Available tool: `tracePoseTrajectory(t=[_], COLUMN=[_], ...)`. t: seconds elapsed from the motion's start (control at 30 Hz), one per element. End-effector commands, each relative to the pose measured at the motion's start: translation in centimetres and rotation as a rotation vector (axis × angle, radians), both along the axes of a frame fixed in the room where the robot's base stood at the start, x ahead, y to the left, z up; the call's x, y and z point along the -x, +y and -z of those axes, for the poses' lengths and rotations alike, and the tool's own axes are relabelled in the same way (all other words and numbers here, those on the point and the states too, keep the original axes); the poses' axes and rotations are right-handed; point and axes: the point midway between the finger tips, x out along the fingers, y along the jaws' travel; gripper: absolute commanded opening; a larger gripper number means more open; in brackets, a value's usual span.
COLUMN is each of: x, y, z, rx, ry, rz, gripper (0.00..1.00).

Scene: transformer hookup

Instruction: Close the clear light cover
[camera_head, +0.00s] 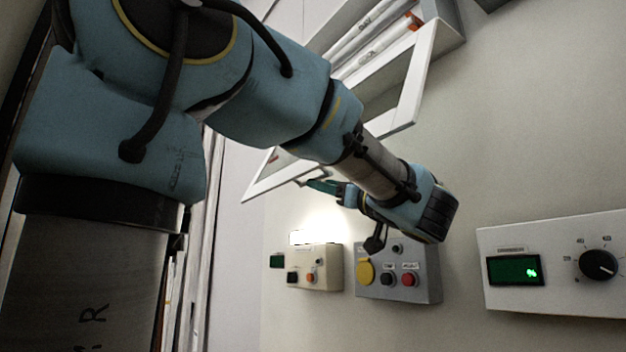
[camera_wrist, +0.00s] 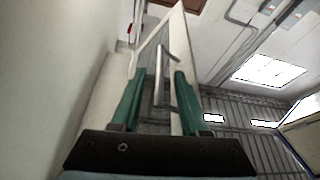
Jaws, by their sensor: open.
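The clear cover (camera_head: 418,80) is a white-framed flap with a see-through pane. It stands open, tilted out from the wall cabinet (camera_head: 452,28), and my arm hides its middle. Its lower left corner shows beside my arm. My gripper (camera_head: 318,185) is at the cover's lower edge, near a thin handle (camera_head: 303,178). In the wrist view my gripper (camera_wrist: 158,76) has its two green fingers apart. The bar handle (camera_wrist: 161,60) of the cover (camera_wrist: 180,28) appears between them. I cannot tell whether either finger touches it.
Below on the wall are a beige control box (camera_head: 325,278), a grey button box (camera_head: 425,285) and a white panel with dial and green display (camera_head: 555,285). A bright patch of light lies on the wall above the beige box.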

Motion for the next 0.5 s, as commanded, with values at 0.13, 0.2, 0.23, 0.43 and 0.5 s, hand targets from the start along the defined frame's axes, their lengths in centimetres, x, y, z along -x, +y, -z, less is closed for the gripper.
tracePoseTrajectory(t=[0.13, 0.2, 0.23, 0.43, 0.5], x=[-2.0, -2.8, -3.0, -4.0, -4.1], y=[1.4, 1.9, 2.1, 2.7, 2.7], z=[-1.2, -1.5, -1.6, -2.0, -2.0], rx=[0.000, 0.000, 0.000, -0.001, -0.001], ry=[-0.001, 0.000, 0.000, 0.000, 0.000], rz=[-0.003, -0.002, -0.003, -0.001, -0.001], gripper=[0.45, 0.45, 0.45, 0.45, 0.45])
